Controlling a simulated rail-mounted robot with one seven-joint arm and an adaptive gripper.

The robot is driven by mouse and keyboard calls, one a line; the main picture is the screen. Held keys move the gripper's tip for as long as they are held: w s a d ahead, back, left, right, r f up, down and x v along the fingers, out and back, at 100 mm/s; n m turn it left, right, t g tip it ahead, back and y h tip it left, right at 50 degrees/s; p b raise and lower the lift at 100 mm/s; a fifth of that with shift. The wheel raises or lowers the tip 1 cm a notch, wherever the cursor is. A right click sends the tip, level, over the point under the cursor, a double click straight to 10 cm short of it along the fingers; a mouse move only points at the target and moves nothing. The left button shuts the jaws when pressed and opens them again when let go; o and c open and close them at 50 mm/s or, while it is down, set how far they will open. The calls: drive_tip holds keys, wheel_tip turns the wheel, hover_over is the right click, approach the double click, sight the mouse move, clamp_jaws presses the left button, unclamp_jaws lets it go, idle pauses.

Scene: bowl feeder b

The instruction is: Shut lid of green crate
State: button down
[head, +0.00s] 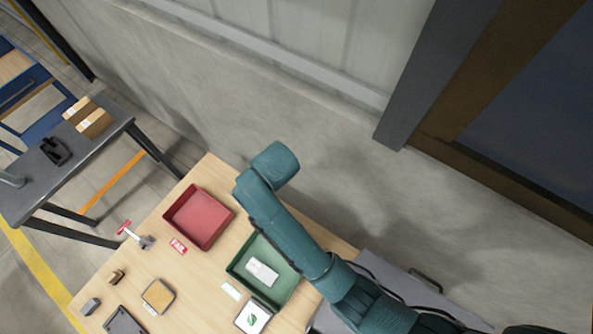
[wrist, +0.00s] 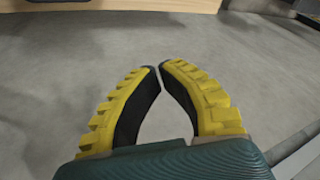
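The green crate (head: 236,270) sits on the wooden table in the head view, open at the top, with a white box (head: 262,271) lying inside. A white panel with a green leaf mark (head: 252,318) is at its lower end; I cannot tell for sure whether it is the lid. My arm passes over the crate's right side and hides part of it. My gripper (wrist: 160,66) shows in the wrist view with its yellow-backed fingertips together and nothing between them. It is over bare floor, and the crate is not in that view.
A red tray (head: 190,232) stands beside the green crate. Small parts, a tan-topped square (head: 159,296) and a dark tray (head: 126,322) lie on the wooden table (head: 118,262). A grey bench (head: 96,150) stands at left. A wall rises behind. A table edge (wrist: 120,5) tops the wrist view.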

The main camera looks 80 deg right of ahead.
drive_tip(key=s+f+m+g+y+b, duration=0.2)
drive_tip(key=s+f+m+g, duration=0.25)
drive_tip(key=s+f, duration=0.7)
wheel_tip(320, 180, down, 9)
drive_tip(key=w+a, duration=0.1)
drive_tip(key=a, duration=0.1)
drive_tip(key=shift+w+a, duration=0.3)
drive_tip(key=shift+w, duration=0.1)
drive_tip(key=shift+a, duration=0.15)
